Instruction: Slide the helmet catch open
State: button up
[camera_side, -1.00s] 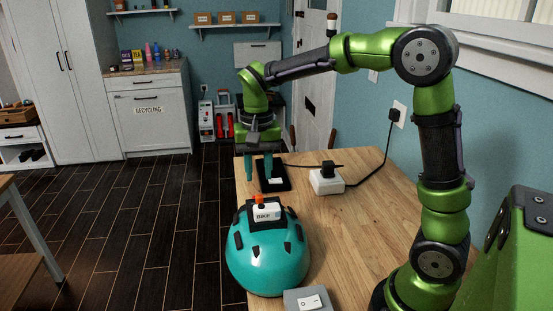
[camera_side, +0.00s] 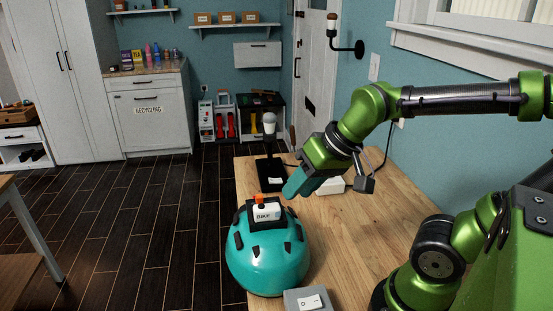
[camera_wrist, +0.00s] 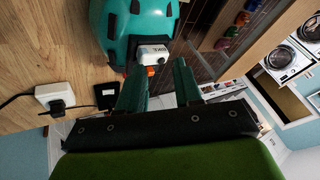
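A teal bike helmet (camera_side: 268,268) stands on the wooden table. It carries a black mount with a white block (camera_side: 266,214) marked "BIKE" and an orange catch (camera_side: 260,198) on top. In the wrist view the helmet (camera_wrist: 165,15) is at the top, with the white block (camera_wrist: 152,54) and orange catch (camera_wrist: 150,71) below it. My gripper (camera_side: 289,191) is tilted, just right of the catch in the side view. In the wrist view my gripper (camera_wrist: 160,68) has its two teal fingers apart, the catch showing between them. I cannot tell whether they touch it.
A bulb on a black stand (camera_side: 269,150) rises behind the helmet. A white socket box (camera_side: 330,187) with a cable is at the table's right. A grey switch box (camera_side: 307,301) sits in front of the helmet. Free tabletop lies right of the helmet.

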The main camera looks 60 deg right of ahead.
jog(key=s+r, duration=0.1)
jog(key=s, duration=0.1)
jog(key=m+g+h, duration=0.1)
jog(key=m+g, duration=0.2)
jog(key=g, duration=0.3)
send_over(259, 195)
jog(key=s, duration=0.1)
jog(key=f, duration=0.3)
jog(key=a+f, duration=0.1)
jog(key=f, duration=0.1)
jog(key=shift+s+f, duration=0.15)
jog(key=shift+w+d+r+m+h, duration=0.2)
jog(key=shift+w+d+r+m, duration=0.05)
jog(key=shift+w+m, duration=0.15)
jog(key=shift+w+d+r+m+h, duration=0.2)
jog(key=shift+w+r+m, duration=0.1)
jog(key=shift+w, duration=0.1)
jog(key=shift+s+f, duration=0.1)
jog(key=shift+s, duration=0.1)
jog(key=shift+f, duration=0.25)
notch_tip(259, 195, down, 5)
jog(key=shift+f, duration=0.15)
notch_tip(259, 195, up, 3)
jog(key=shift+a+r, duration=0.1)
jog(key=shift+s, duration=0.1)
jog(key=shift+f, duration=1.6)
